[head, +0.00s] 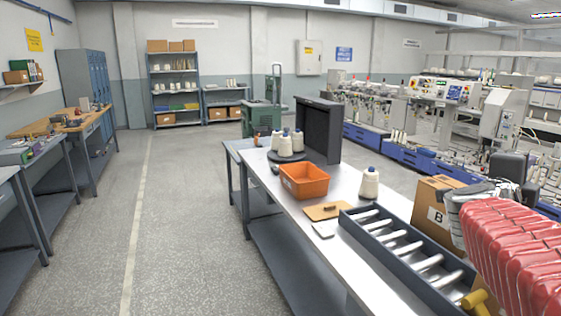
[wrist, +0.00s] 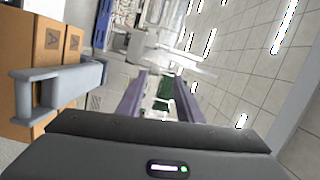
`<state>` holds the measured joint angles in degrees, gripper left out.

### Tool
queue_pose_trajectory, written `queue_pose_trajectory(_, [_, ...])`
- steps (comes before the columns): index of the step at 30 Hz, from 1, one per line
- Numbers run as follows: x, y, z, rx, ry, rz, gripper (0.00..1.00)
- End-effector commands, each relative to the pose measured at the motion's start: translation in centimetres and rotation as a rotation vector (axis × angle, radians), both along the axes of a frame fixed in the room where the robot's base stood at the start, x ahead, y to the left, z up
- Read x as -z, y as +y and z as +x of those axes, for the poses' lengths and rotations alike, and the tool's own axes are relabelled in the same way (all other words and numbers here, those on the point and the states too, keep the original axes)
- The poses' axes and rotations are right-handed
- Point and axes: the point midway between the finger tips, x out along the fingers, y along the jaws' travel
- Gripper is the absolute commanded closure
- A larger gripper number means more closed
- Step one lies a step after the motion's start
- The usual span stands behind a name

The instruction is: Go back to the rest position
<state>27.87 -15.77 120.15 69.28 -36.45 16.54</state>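My gripper shows in the wrist view (wrist: 159,98) with its two purple fingers apart and nothing held between them. The wrist camera looks out across the room at a slant, with floor tiles or ceiling panels and bright strips to the right. In the head view, my arm with its red ribbed cover fills the lower right, and my fingertips cannot be made out there. The long workbench (head: 345,185) lies left of my arm. A dark tray (head: 352,228) with several pale spindles lies on it, and a yellow part (head: 476,299) shows at its near end.
An orange bin (head: 304,184), a white cone (head: 370,185) and a cardboard box (head: 429,205) marked B stand on the bench. More white cones (head: 287,140) stand at its far end by a dark upright panel (head: 318,128). The floor left of the bench is open.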

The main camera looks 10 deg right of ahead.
Motion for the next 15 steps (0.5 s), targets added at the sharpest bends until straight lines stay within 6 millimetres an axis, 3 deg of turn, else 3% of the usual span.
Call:
queue_pose_trajectory(4, [1.1, 0.6, 0.4, -0.092, 0.085, -0.015, 0.67])
queue_pose_trajectory(7, [2.5, 2.4, 2.0, -0.203, 0.180, -0.038, 0.67])
queue_pose_trajectory(12, [6.3, 8.0, 5.9, -0.443, 0.379, -0.085, 0.67])
queue_pose_trajectory(15, [8.3, 11.6, 6.4, -0.580, 0.488, -0.118, 0.67])
